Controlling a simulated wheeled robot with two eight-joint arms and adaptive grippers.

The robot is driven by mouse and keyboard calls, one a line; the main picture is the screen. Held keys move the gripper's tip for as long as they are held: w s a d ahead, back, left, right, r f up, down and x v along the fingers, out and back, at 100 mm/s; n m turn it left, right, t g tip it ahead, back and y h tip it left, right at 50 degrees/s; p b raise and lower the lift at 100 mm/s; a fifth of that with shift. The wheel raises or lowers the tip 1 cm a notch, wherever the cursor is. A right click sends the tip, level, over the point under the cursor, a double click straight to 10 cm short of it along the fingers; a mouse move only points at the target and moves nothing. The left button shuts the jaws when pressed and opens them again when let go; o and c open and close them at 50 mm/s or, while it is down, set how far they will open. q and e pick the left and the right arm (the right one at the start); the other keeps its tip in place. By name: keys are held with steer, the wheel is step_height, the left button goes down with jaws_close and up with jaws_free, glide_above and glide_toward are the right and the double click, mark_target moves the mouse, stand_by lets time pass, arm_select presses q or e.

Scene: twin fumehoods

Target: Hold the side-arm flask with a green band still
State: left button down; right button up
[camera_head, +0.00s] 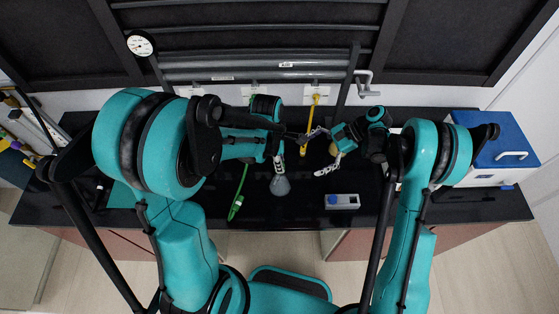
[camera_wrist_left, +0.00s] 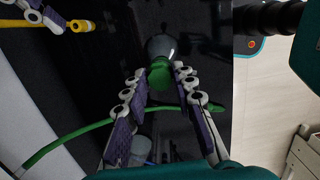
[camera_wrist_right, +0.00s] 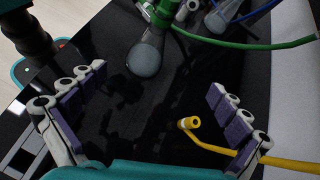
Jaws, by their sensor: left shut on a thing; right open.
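The side-arm flask (camera_head: 280,186) has a grey, rounded glass body and a green band (camera_wrist_left: 160,72) at its neck. My left gripper (camera_wrist_left: 157,84) is shut on its neck, with a finger on each side. The flask body also shows in the right wrist view (camera_wrist_right: 146,58), with the left fingers above it. I cannot tell whether its base touches the bench. My right gripper (camera_head: 322,152) is open and empty, to the right of the flask. Its spread fingers frame the tip of a yellow hose (camera_wrist_right: 190,123) in the right wrist view, without visible contact.
A green hose (camera_head: 238,205) lies left of the flask on the black bench (camera_head: 430,205). Another clear vessel (camera_wrist_left: 140,150) is partly hidden near my left fingers. A grey block with a blue part (camera_head: 342,201) stands front right. A blue-lidded box (camera_head: 508,140) is far right.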

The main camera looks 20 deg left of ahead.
mark_target(282, 183)
steer(key=f, duration=0.2)
steer(key=s+f+g, duration=0.1)
steer(key=f, duration=0.1)
steer(key=s+a+f+g, duration=0.1)
steer(key=f, duration=0.1)
steer(key=shift+a+m+y, duration=0.1)
steer(key=shift+m+y, duration=0.2)
steer(key=shift+y, duration=0.1)
steer(key=x, duration=0.9)
steer(key=shift+s+a+f, duration=0.15)
steer(key=shift+s+a, duration=0.05)
steer(key=c, duration=1.1)
steer(key=o, duration=0.7)
steer(key=c, duration=0.7)
